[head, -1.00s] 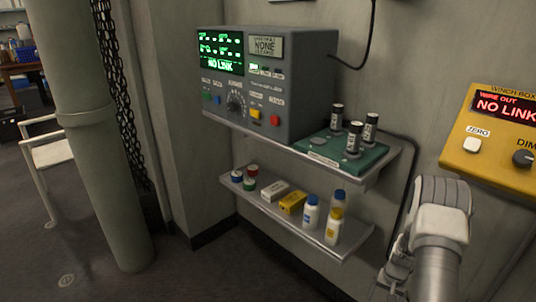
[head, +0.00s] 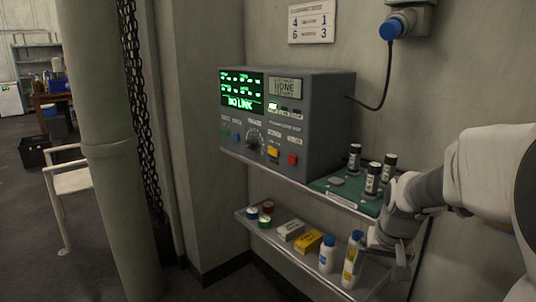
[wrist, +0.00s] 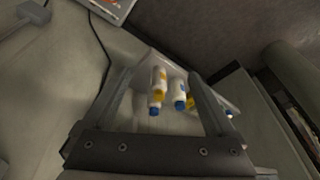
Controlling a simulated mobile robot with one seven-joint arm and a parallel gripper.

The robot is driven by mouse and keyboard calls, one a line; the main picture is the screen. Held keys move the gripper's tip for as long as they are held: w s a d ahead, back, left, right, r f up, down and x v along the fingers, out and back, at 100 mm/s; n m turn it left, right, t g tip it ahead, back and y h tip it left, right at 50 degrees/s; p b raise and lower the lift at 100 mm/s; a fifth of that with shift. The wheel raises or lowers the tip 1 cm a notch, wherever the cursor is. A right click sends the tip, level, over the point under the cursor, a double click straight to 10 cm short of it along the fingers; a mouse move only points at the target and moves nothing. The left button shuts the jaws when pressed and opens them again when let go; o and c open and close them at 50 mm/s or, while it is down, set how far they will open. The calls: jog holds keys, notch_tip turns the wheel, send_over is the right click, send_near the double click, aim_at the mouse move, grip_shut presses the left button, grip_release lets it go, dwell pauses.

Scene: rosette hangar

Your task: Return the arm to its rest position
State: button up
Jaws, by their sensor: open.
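My gripper (head: 388,262) is at the right end of the lower shelf in the head view, beside the bottles there. My arm comes in from the right edge, bent down at the wrist. In the wrist view my gripper (wrist: 162,76) has its two fingers spread wide with nothing held. A white bottle with a yellow band (wrist: 159,82) and a white bottle with a blue cap (wrist: 179,92) show beyond and between the fingers, apart from them as far as I can tell.
The lower shelf (head: 287,255) carries small reels (head: 267,207), a white box (head: 291,230), a yellow box (head: 308,242) and bottles (head: 327,256). Above are a grey console (head: 320,125) and a green tray (head: 340,190) with dark cylinders. A pipe column (head: 105,150) stands left.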

jog(key=s+a+r+n+t, duration=0.15)
jog(key=s+a+r, duration=0.3)
jog(key=s, duration=0.45)
jog(key=s+a+r+n+t, duration=0.15)
jog(key=s+a+r, duration=0.3)
jog(key=s, duration=0.55)
notch_tip(320, 180, up, 22)
jog(key=p, duration=2.2)
jog(key=shift+w+f+g, duration=0.15)
jog(key=shift+g, duration=0.25)
